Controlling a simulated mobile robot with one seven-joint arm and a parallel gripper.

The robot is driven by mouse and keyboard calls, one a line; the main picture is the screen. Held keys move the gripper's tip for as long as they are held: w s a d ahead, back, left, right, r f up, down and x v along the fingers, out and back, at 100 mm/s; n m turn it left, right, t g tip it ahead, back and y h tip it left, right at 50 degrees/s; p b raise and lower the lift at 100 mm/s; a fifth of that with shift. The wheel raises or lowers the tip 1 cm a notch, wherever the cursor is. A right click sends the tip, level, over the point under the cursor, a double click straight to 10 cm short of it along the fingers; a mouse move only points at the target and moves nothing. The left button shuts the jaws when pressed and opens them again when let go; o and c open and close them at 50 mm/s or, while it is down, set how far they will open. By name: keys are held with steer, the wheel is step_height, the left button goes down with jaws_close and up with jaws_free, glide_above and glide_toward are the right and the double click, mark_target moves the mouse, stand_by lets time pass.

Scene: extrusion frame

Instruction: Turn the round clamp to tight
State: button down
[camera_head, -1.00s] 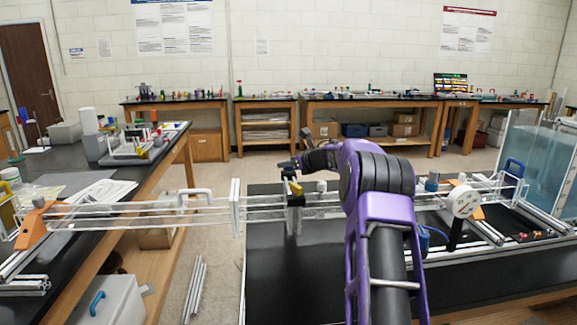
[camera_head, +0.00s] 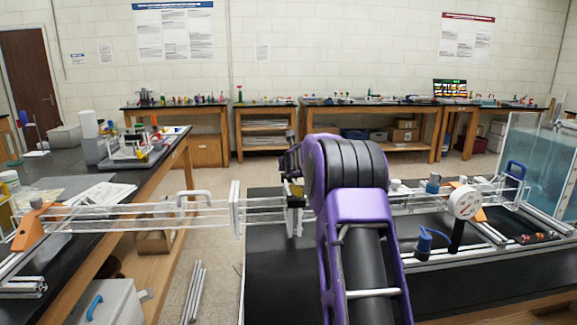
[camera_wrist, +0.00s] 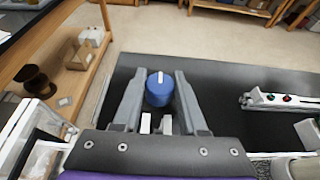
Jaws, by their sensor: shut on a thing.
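The round clamp (camera_wrist: 158,93) is a blue round knob with a white mark on its top, seen in the wrist view. The mark points nearly straight up and down in that view. My gripper (camera_wrist: 160,75) has one grey finger on each side of the knob and is shut on it. In the head view my purple arm hides the knob and most of the gripper.
A clear-railed frame (camera_head: 140,215) spans the gap between the left bench and the black-topped bench (camera_head: 275,290). A white dial (camera_head: 466,202) and a blue fitting (camera_head: 424,241) stand right of my arm. A water tank (camera_head: 541,165) is at the far right.

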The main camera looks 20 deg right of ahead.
steer(key=shift+a+r+m+h+p, duration=0.15)
steer(key=shift+m+h+p, duration=0.15)
steer(key=shift+m+h, duration=0.15)
steer(key=shift+m+g+h+p, duration=0.6)
steer(key=shift+m+h+p, duration=0.1)
steer(key=shift+m+h, duration=0.15)
steer(key=shift+m+g+h, duration=0.3)
steer(key=shift+m+h, duration=0.2)
steer(key=shift+m+g+h+p, duration=0.65)
steer(key=shift+m+g+h, duration=0.25)
steer(key=shift+m+h, duration=0.15)
steer(key=shift+m, duration=0.25)
steer(key=shift+c, duration=2.2)
jaws_free()
